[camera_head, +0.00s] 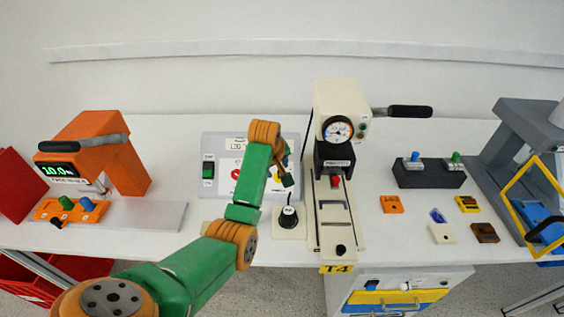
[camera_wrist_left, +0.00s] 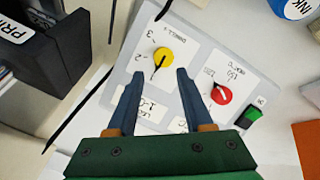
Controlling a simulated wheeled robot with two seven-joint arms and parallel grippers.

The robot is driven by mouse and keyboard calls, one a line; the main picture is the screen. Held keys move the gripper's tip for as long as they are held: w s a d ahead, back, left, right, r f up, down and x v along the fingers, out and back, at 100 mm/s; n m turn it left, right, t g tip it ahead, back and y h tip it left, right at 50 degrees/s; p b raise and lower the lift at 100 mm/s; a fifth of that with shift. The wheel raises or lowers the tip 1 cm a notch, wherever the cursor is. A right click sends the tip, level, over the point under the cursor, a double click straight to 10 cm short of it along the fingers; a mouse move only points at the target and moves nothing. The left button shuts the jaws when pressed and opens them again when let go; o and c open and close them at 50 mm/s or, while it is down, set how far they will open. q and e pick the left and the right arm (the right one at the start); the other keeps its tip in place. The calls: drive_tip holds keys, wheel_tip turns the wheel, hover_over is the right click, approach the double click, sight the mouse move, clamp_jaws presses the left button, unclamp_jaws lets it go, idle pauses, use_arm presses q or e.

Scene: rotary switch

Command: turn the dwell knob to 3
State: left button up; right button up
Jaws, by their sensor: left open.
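The control panel (camera_head: 222,146) stands at the back of the table, left of the press. In the left wrist view the yellow dwell knob (camera_wrist_left: 162,59) sits on a white label with a 2 (camera_wrist_left: 139,57) and a 3 (camera_wrist_left: 151,35). Its black pointer line slants down and to the left, below the 2; no number shows at its lower end. My left gripper (camera_wrist_left: 160,74) is open, its fingertips either side of and just short of the knob, with no clear contact. In the head view my gripper (camera_head: 287,180) largely hides the knob.
A red heat knob (camera_wrist_left: 221,94) and a green rocker switch (camera_wrist_left: 253,116) are on the same panel. A small black knob (camera_head: 288,217) stands in front. The cream press (camera_head: 338,100) rises close to the right of my gripper.

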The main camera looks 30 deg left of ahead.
sight(278, 178)
use_arm(q)
drive_tip(key=shift+f, duration=0.4)
drive_tip(key=shift+s+d+f, duration=0.2)
drive_tip(key=shift+f, duration=0.6)
drive_tip(key=b+x, duration=0.1)
drive_tip(key=x, duration=0.2)
drive_tip(key=shift+w+a+r, duration=0.1)
drive_tip(key=shift+w, duration=0.1)
drive_tip(key=shift+r, duration=0.1)
clamp_jaws()
use_arm(e)
drive_tip(key=shift+s+d+f, duration=0.15)
drive_tip(key=shift+s+f, duration=0.1)
drive_tip(key=shift+s, duration=0.25)
drive_tip(key=shift+s+d+f, duration=0.15)
drive_tip(key=shift+s+f, duration=0.1)
drive_tip(key=shift+s, duration=0.25)
